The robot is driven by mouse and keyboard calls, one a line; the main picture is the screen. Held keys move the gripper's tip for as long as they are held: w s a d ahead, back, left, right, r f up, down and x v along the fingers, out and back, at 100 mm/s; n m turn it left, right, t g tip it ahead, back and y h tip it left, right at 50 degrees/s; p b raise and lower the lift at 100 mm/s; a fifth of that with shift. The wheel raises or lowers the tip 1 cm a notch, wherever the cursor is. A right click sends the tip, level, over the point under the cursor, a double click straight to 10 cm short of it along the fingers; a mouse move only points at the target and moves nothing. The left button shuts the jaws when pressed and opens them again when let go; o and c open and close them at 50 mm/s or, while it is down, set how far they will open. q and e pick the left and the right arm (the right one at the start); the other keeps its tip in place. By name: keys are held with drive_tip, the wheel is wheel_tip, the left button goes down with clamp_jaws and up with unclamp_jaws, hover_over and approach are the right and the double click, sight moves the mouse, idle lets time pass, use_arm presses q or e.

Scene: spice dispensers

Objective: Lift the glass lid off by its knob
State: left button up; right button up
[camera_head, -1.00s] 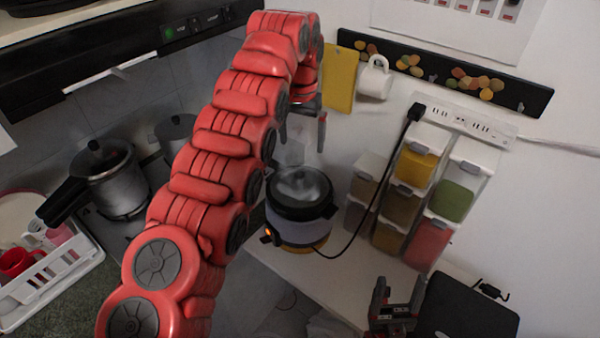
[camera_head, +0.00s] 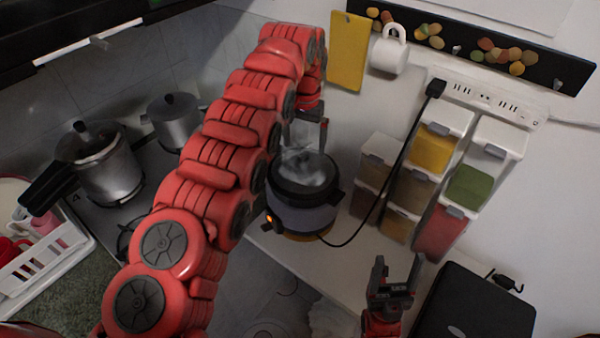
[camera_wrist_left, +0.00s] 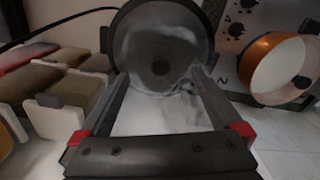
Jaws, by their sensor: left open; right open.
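The glass lid (camera_head: 308,170) sits on a dark-rimmed cooker (camera_head: 302,216) on the counter, its glass hazy. In the head view the knob is hard to make out. My left gripper (camera_head: 307,143) is open just above the lid, pointing down; it also shows in the left wrist view (camera_wrist_left: 160,78) with nothing between its fingers. Any contact with the lid cannot be told. My right gripper (camera_head: 397,268) is open and empty at the lower right.
Several spice dispensers (camera_head: 437,150) stand right of the cooker, with its black cord (camera_head: 385,195) in front of them. A pressure cooker (camera_head: 108,170) and a pot (camera_head: 176,122) are on the stove at left. A black box (camera_head: 470,310) is at lower right.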

sight(304, 157)
use_arm(q)
drive_tip(key=shift+s+f, duration=0.1)
drive_tip(key=shift+f, duration=0.1)
drive_tip(key=shift+f+p, duration=0.3)
drive_tip(key=shift+f, duration=0.1)
drive_tip(key=f, duration=0.2)
drive_tip(key=f+p, duration=0.1)
drive_tip(key=f, duration=0.1)
drive_tip(key=shift+w, duration=0.35)
drive_tip(key=shift+a+f, duration=0.15)
drive_tip(key=shift+f, duration=0.05)
drive_tip(key=shift+s, duration=0.15)
drive_tip(key=shift+c, duration=0.3)
drive_tip(key=c, duration=1.2)
clamp_jaws()
drive_tip(key=shift+s, duration=0.1)
